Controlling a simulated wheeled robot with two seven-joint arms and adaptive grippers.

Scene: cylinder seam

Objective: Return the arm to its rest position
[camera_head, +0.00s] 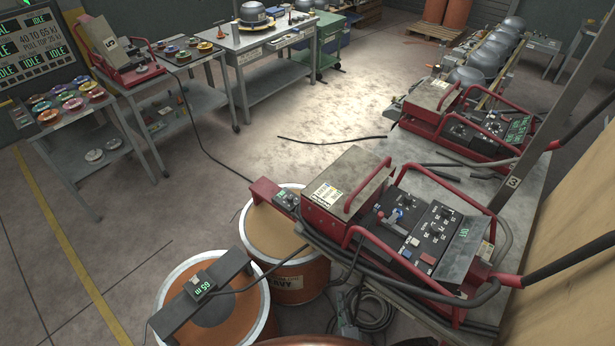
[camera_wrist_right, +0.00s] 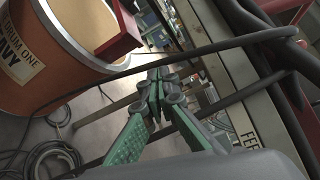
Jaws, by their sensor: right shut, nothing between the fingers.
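My right gripper (camera_wrist_right: 160,78) shows in the right wrist view, its green-padded fingers brought together and shut with nothing between them. It is in the gap beside an orange wire drum (camera_wrist_right: 45,55) and a grey table frame (camera_wrist_right: 215,75). Dark cables pass close around the fingers. In the head view I cannot make out the right gripper clearly. My left gripper is not in view.
Red-framed feeder machines (camera_head: 375,215) stand on the grey table at right, with thick cables hanging. Two drums (camera_head: 285,235) stand at its left. A coiled cable (camera_head: 370,308) lies on the floor. Clear floor (camera_head: 290,110) lies beyond, before the benches.

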